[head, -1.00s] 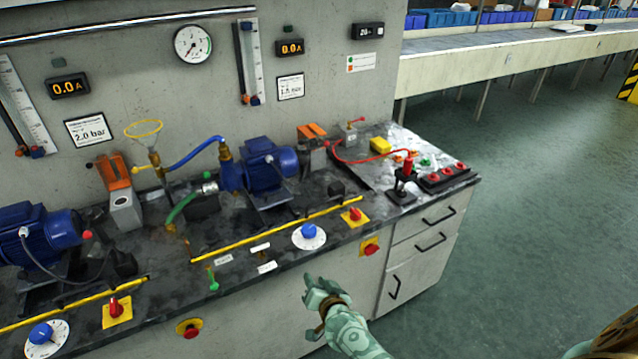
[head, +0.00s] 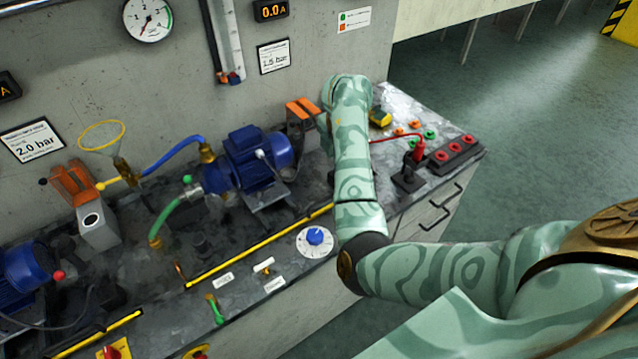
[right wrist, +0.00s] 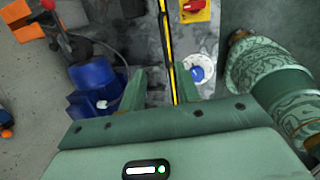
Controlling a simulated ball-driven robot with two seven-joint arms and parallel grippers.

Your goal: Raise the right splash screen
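The right splash screen shows as a long yellow edge bar (head: 262,246) low along the bench front, before the right blue pump (head: 255,158). I cannot clearly make out a pane. In the right wrist view the yellow bar (right wrist: 169,55) runs up the picture, with the blue motor (right wrist: 95,88) to its left. My right gripper (right wrist: 167,72) shows two green fingers apart, with the bar visible between or beneath them; I cannot tell the distance, and I see no contact. In the head view my right arm hides this gripper. My left gripper is not in view.
A blue knob on a white dial (head: 314,237) sits just before the bar. A red switch on a yellow plate (right wrist: 195,6) stands farther along. A red lead and a black block with red buttons (head: 452,153) are at the bench's right end. A second yellow bar (head: 95,335) lies lower left.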

